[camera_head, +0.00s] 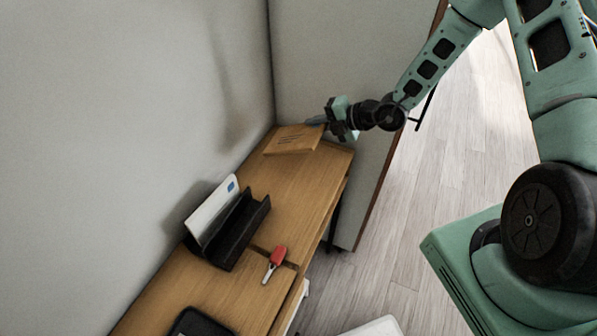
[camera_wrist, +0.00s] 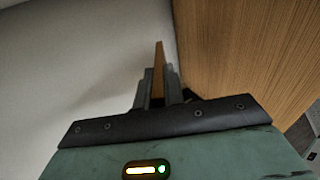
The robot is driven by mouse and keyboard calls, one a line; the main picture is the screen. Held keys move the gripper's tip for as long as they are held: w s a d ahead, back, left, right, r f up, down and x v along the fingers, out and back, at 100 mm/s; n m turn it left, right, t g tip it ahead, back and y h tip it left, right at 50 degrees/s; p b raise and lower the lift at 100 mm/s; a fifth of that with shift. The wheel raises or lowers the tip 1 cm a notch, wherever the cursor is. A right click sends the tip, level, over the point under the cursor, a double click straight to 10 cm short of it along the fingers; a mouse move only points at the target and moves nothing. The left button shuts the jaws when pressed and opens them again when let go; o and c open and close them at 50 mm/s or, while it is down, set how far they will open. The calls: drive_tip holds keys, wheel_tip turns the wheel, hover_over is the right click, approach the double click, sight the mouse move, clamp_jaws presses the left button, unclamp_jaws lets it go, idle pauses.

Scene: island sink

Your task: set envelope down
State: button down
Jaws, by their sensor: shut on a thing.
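A tan envelope (camera_head: 292,140) with dark printed lines is at the far end of the wooden table, near the wall corner. My gripper (camera_head: 323,121) is shut on its right edge. In the wrist view the envelope (camera_wrist: 159,56) shows edge-on as a thin tan strip between the fingers (camera_wrist: 158,82). The wooden tabletop (camera_head: 300,183) lies below it; I cannot tell whether the envelope touches the top.
A black letter holder (camera_head: 236,232) with a white envelope (camera_head: 211,207) stands against the left wall. A red-handled item (camera_head: 278,256) lies to its right. A black tray-like object (camera_head: 200,325) is at the near end. The tabletop between holder and tan envelope is clear.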

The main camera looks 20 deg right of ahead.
wheel_tip(320, 180, down, 8)
drive_tip(key=b, duration=0.6)
drive_tip(key=shift+f, duration=0.2)
drive_tip(key=c, duration=1.6)
unclamp_jaws()
drive_tip(key=shift+c, duration=0.2)
drive_tip(key=p+v, duration=0.5)
drive_tip(key=v, duration=0.3)
